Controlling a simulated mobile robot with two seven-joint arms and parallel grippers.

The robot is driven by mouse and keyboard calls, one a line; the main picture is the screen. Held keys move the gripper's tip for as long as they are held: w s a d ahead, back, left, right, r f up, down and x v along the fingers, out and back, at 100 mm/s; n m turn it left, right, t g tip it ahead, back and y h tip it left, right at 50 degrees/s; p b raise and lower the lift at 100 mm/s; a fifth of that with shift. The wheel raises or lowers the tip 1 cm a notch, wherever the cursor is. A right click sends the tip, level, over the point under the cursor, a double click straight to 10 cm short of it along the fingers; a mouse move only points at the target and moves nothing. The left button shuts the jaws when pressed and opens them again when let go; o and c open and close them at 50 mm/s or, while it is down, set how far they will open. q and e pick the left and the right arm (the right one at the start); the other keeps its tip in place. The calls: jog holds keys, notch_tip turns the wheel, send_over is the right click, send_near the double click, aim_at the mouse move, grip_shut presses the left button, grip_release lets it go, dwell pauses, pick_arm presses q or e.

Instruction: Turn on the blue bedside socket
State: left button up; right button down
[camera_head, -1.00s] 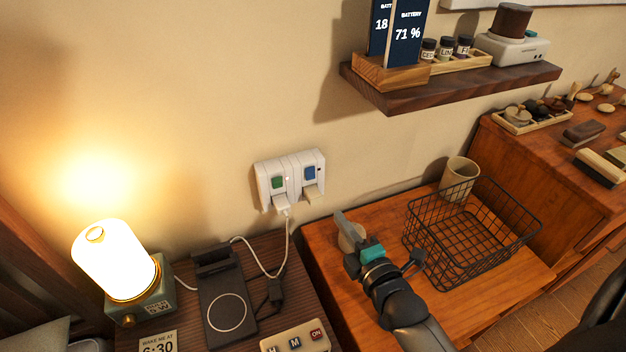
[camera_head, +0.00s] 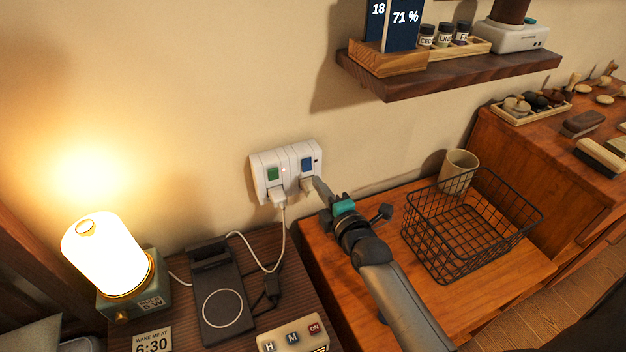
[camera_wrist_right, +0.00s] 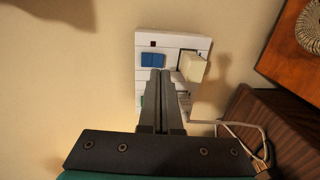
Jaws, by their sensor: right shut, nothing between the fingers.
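A white wall socket panel (camera_head: 289,157) has a green switch (camera_head: 273,174) on the left and a blue switch (camera_head: 307,164) on the right. A small light beside the green switch looks lit; the indicator by the blue switch is dark. A plug sits below each switch. My right gripper (camera_head: 318,183) is shut and empty, its tips close to the panel at lower right of the blue switch. In the right wrist view, the shut fingertips (camera_wrist_right: 160,74) show just below the blue switch (camera_wrist_right: 153,60), beside a cream plug (camera_wrist_right: 192,67). Contact cannot be told. My left gripper is not in view.
A lit lamp (camera_head: 105,253), a charging stand (camera_head: 221,302) and a button box (camera_head: 294,337) stand on the dark nightstand. A wire basket (camera_head: 470,262) and a cup (camera_head: 458,172) are to the right of my arm. A wooden shelf (camera_head: 450,77) hangs above.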

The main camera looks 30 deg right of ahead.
aim_at(308, 170)
jog(key=w, duration=0.2)
jog(key=w+b, duration=0.1)
jog(key=shift+w+d+f, duration=0.1)
jog(key=shift+w+f, duration=0.05)
jog(key=shift+f, duration=0.1)
jog(key=shift+w, duration=0.45)
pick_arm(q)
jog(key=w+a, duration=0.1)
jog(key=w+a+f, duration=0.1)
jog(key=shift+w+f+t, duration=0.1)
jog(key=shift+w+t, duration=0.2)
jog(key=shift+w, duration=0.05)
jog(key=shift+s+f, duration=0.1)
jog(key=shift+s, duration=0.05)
